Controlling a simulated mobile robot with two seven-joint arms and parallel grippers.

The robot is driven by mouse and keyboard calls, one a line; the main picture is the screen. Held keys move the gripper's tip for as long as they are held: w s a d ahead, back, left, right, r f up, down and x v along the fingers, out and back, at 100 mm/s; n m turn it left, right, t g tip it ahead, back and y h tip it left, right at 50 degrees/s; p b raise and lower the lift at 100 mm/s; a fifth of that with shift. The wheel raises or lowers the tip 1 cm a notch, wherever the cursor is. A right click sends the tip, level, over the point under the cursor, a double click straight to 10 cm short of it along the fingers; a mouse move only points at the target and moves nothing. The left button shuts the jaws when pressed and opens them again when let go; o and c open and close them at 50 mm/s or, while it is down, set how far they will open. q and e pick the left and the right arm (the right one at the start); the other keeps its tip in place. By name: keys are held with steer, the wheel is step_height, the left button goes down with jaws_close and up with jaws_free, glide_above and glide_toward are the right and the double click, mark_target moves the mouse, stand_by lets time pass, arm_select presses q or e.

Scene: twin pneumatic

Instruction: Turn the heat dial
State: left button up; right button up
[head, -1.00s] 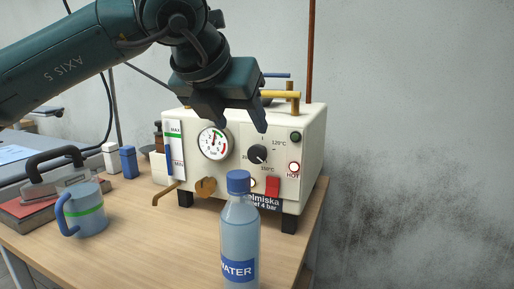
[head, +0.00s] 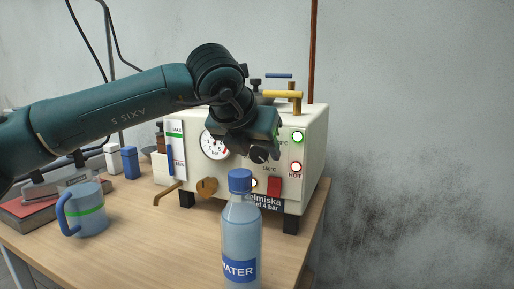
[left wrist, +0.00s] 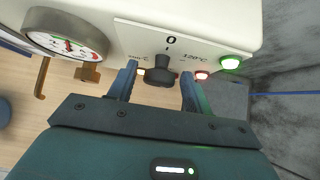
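The heat dial is a black knob (head: 259,156) on the front of the cream machine (head: 313,150), partly hidden by my gripper in the head view. In the left wrist view the dial (left wrist: 160,72) sits on a white scale plate with "0" and "120°C" marks. My left gripper (head: 250,150) is in front of the dial. In the left wrist view its two blue fingers (left wrist: 159,78) are open, one on each side of the dial, with a small gap showing beside each. My right gripper is not in view.
A water bottle (head: 240,235) stands on the table (head: 160,245) in front of the machine. A pressure gauge (head: 212,146) is left of the dial. A lit green lamp (head: 298,136), a HOT lamp (head: 295,167) and a red switch (head: 274,187) are near it. A mug (head: 88,212) stands left.

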arm_select(q)
steer(key=c, duration=0.8)
steer(key=shift+y, duration=0.3)
